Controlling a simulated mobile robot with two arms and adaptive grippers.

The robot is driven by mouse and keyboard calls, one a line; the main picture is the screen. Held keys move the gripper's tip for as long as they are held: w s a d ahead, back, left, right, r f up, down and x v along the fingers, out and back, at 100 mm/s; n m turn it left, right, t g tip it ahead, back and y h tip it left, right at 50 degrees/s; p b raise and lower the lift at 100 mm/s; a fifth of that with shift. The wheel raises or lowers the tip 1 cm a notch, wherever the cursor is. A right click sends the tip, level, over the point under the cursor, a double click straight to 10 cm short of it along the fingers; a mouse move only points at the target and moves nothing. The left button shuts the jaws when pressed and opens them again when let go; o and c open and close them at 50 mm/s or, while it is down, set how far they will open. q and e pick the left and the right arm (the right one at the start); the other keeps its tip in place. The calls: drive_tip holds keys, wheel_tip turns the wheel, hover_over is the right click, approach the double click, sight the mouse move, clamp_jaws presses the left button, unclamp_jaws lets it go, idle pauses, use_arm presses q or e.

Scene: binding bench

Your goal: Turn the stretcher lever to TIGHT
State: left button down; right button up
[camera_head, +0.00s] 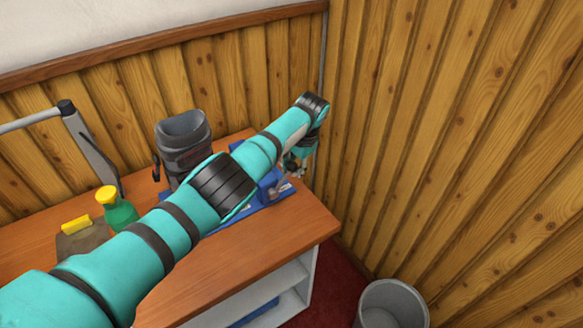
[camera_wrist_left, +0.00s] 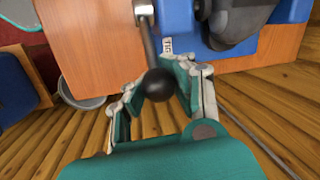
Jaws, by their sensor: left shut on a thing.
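The stretcher lever in the left wrist view has a grey metal rod (camera_wrist_left: 147,40) ending in a black ball knob (camera_wrist_left: 160,88). My left gripper (camera_wrist_left: 163,90) is shut on the lever at this knob, with a finger on each side. In the head view my left gripper (camera_head: 296,168) is at the right end of the blue stretcher base (camera_head: 264,190), partly hidden by my arm. A white label (camera_wrist_left: 167,45) with partly readable letters, seemingly the start of TIGHT, lies beside the rod. My right gripper is not in view.
A dark grey boot (camera_head: 183,140) stands on the stretcher. A green spray bottle (camera_head: 120,212), a yellow block (camera_head: 76,224) and a grey-brown cloth (camera_head: 82,240) are at the left of the wooden bench (camera_head: 285,235). A grey bin (camera_head: 392,305) stands on the floor. Wood-panelled walls close the corner.

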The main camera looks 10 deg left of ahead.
use_arm(q)
drive_tip(key=shift+w+d+r, duration=0.25)
drive_tip(key=shift+d+r, duration=0.2)
drive_tip(key=shift+d, duration=0.05)
drive_tip(key=c, duration=1.6)
unclamp_jaws()
drive_tip(key=o, duration=0.6)
drive_tip(key=shift+d+f, duration=0.15)
drive_tip(key=shift+d, duration=0.05)
drive_tip(key=shift+s+a, duration=0.1)
drive_tip(key=shift+a, duration=0.2)
drive_tip(key=v, duration=1.2)
drive_tip(key=shift+s, duration=0.1)
drive_tip(key=shift+f, duration=0.1)
